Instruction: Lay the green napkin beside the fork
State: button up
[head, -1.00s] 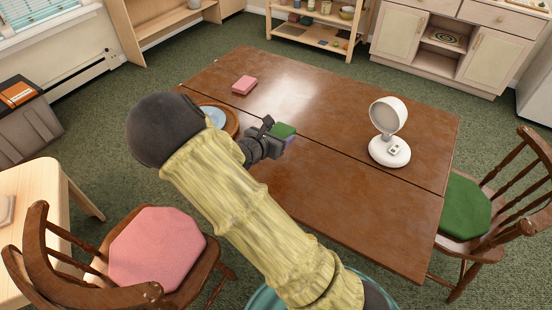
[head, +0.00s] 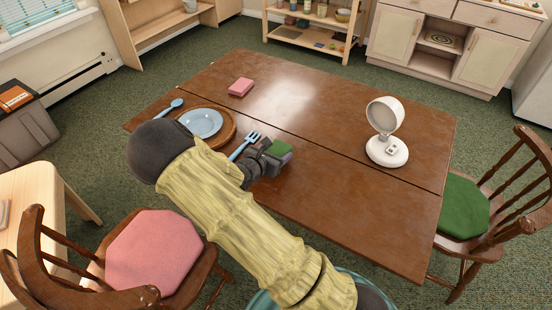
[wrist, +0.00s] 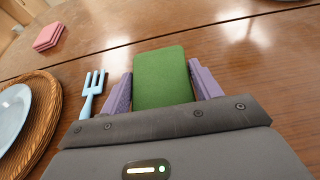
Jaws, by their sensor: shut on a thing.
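My gripper (head: 277,156) is shut on the folded green napkin (head: 280,150). In the wrist view the napkin (wrist: 162,76) sits between the two purple fingers of my gripper (wrist: 163,88). It is over the table, just right of the light blue fork (head: 245,144). The fork also shows in the wrist view (wrist: 94,92), left of the left finger, with its handle partly hidden by my gripper. I cannot tell whether the napkin touches the table.
A blue plate (head: 201,122) on a round woven mat (head: 229,133) lies left of the fork, with a blue spoon (head: 170,106) beyond. A pink folded napkin (head: 241,87) and a white lamp (head: 386,150) stand on the wooden table (head: 330,205). The table right of my gripper is clear.

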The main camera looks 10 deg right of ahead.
jog(key=shift+f, duration=1.4)
jog(key=shift+f, duration=0.1)
jog(key=o, duration=1)
jog(key=shift+a, duration=0.1)
jog(key=v, duration=1.2)
jog(key=shift+p, duration=0.4)
